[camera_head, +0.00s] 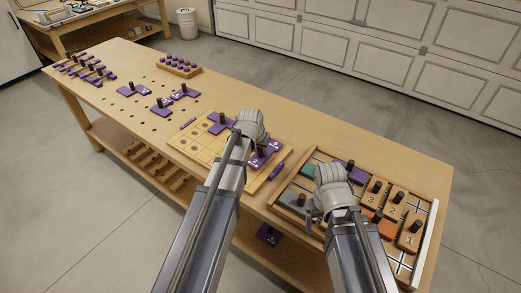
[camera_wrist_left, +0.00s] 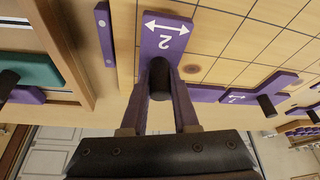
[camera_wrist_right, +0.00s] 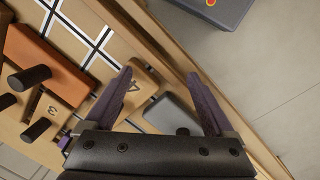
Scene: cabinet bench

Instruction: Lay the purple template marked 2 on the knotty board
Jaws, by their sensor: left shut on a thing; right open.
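The purple template marked 2 (camera_wrist_left: 166,38), with a double arrow and a dark peg, is under my left gripper (camera_wrist_left: 160,82). That gripper is shut on its peg. In the head view the template (camera_head: 270,150) is at the right end of the knotty board (camera_head: 196,150), a pale gridded wooden board that also shows in the left wrist view (camera_wrist_left: 232,38). The template looks flat; I cannot tell whether it touches the board. My right gripper (camera_wrist_right: 160,78) is open and empty above the tray of blocks; it also shows in the head view (camera_head: 322,196).
Another purple template (camera_wrist_left: 238,96) lies on the board. A purple bar (camera_head: 277,172) lies between the board and the tray (camera_head: 312,157), which holds numbered wooden blocks (camera_head: 394,202), teal, grey and orange pieces. More purple templates (camera_head: 161,106) and a knob rack (camera_head: 178,66) are further left.

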